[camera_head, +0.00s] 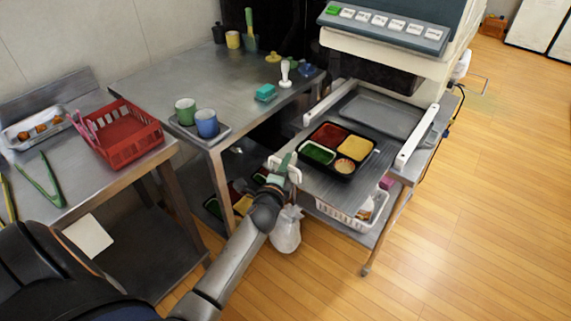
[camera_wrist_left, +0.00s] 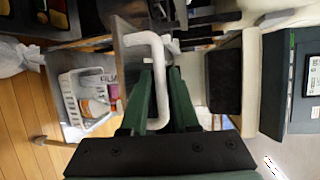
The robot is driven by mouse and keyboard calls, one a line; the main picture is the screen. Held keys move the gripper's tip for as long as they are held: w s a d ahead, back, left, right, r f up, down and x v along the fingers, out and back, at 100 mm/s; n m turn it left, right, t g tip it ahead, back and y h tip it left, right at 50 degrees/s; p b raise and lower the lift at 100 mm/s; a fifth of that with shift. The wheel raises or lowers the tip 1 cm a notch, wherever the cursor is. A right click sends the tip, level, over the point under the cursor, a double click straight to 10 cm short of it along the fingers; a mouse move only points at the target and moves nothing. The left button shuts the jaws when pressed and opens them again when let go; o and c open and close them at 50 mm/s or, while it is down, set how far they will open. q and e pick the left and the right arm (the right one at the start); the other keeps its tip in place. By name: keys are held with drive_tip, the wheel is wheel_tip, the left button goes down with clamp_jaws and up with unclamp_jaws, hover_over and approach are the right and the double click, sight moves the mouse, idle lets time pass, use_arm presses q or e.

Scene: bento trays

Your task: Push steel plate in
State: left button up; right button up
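The steel plate (camera_head: 345,190) is a grey sheet pulled out from the machine between two white rails. A black bento tray (camera_head: 344,170) with red, yellow and green compartments and a small round cup sits on it. A white handle (camera_head: 293,174) is at its front edge; the handle also shows in the wrist view (camera_wrist_left: 158,52). My left gripper (camera_head: 284,163) is at this handle. In the wrist view its green fingers (camera_wrist_left: 161,80) lie on both sides of the handle bar and look closed on it. My right gripper is not in view.
The machine (camera_head: 400,55) with a button panel stands behind the plate. A white basket (camera_head: 345,215) is on the shelf below, and a white bag (camera_head: 287,230) hangs by my left arm. A steel table (camera_head: 200,85) with cups stands left. The floor at right is clear.

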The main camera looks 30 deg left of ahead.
use_arm(q)
clamp_jaws()
idle(1.3)
